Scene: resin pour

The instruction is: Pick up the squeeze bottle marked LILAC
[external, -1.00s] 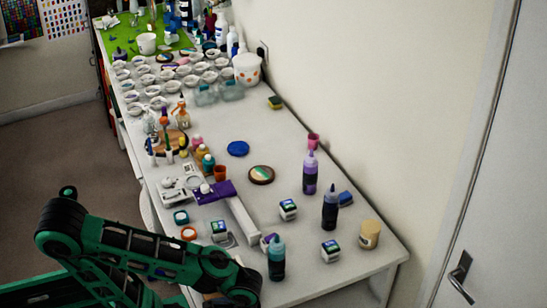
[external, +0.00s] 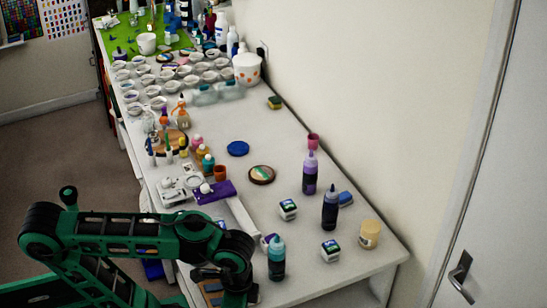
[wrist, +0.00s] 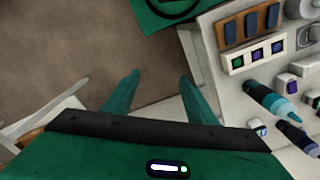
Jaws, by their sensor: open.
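A purple squeeze bottle with a pale lilac cap (external: 310,174) stands upright on the table's right half in the external view. Its label is too small to read. A dark navy bottle (external: 330,211) stands just in front of it, and a teal bottle (external: 276,259) stands nearer the front edge. The teal bottle (wrist: 272,102) and a dark bottle (wrist: 297,138) also show in the wrist view. My gripper (wrist: 160,75) is open and empty, pointing at the floor beside the table, well away from the purple bottle.
The white table (external: 285,152) has small labelled cubes (external: 288,209) and a beige jar (external: 369,234) near the bottles. Cups and trays crowd the far end. The wall runs along the right side.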

